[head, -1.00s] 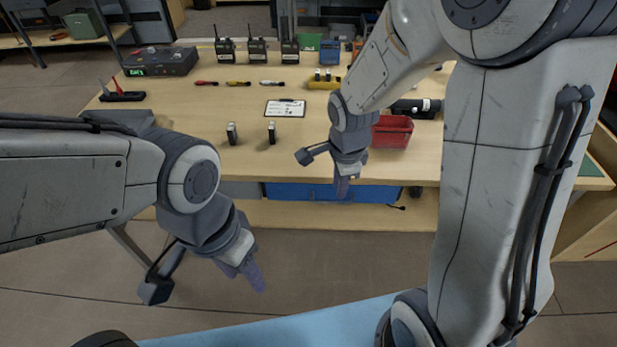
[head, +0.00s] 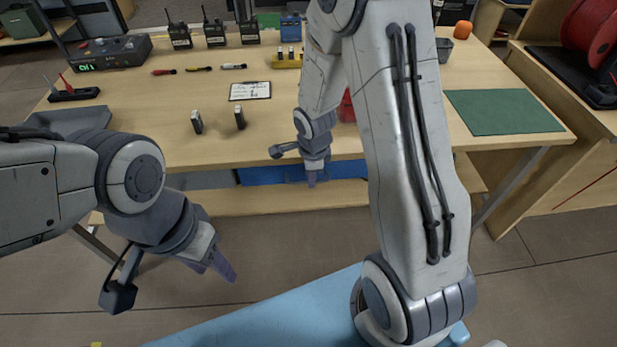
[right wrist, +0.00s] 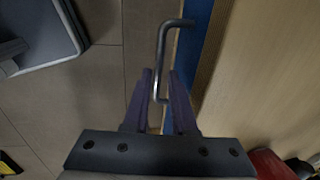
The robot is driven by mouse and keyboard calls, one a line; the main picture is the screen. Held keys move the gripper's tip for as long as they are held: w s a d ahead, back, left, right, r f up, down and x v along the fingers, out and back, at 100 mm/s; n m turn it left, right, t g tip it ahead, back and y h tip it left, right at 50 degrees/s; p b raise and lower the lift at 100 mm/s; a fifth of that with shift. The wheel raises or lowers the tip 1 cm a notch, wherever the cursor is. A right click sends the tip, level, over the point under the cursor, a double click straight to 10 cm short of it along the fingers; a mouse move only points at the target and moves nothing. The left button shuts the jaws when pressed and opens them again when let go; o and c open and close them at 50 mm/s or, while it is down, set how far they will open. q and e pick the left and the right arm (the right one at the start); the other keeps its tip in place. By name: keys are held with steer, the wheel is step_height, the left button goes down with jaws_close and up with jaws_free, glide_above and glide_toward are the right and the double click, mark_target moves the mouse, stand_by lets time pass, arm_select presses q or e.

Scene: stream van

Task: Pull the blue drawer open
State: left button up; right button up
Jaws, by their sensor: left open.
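The blue drawer (head: 262,176) sits under the front edge of the workbench and looks closed. My right gripper (head: 311,181) points down in front of it. In the right wrist view, the blue drawer front (right wrist: 196,45) runs beside a bent metal handle (right wrist: 162,55). The near part of the handle lies between the spread fingers of my right gripper (right wrist: 163,85), with gaps showing beside it. My left gripper (head: 222,268) is open and empty, low over the floor, well left of the drawer. My right arm hides part of the bench.
The workbench (head: 180,130) holds radios, screwdrivers, a clipboard (head: 250,91) and two small dark items near the front edge. A red bin (head: 346,108) is partly behind my right arm. A green mat (head: 502,112) lies at right.

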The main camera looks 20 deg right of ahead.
steer(key=shift+f, duration=0.1)
jaws_close()
steer(key=shift+w, duration=0.2)
stand_by(1.1)
